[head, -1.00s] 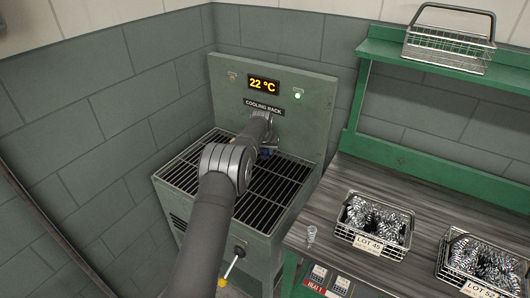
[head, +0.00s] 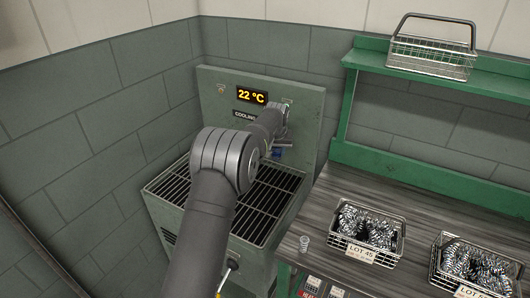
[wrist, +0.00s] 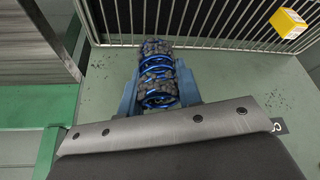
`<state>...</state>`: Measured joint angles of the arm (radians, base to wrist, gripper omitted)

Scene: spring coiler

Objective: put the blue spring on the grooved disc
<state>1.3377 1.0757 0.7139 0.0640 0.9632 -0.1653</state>
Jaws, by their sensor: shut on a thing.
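The blue spring (wrist: 160,92) shows in the wrist view, with dark chunky rings around its coils. My gripper (wrist: 158,85) is shut on it, with a blue-grey finger on each side. In the head view my gripper (head: 277,153) is a small bluish shape, mostly hidden behind my arm, above the back of the cooling rack (head: 262,212). The spring cannot be made out clearly there. I do not see the grooved disc in either view.
The cooling rack's upright panel (head: 307,125) reads 22 °C and stands close behind my gripper. To the right, a workbench (head: 325,205) holds two wire baskets of springs and a small single spring (head: 304,243). An empty wire basket (head: 430,58) sits on the green shelf.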

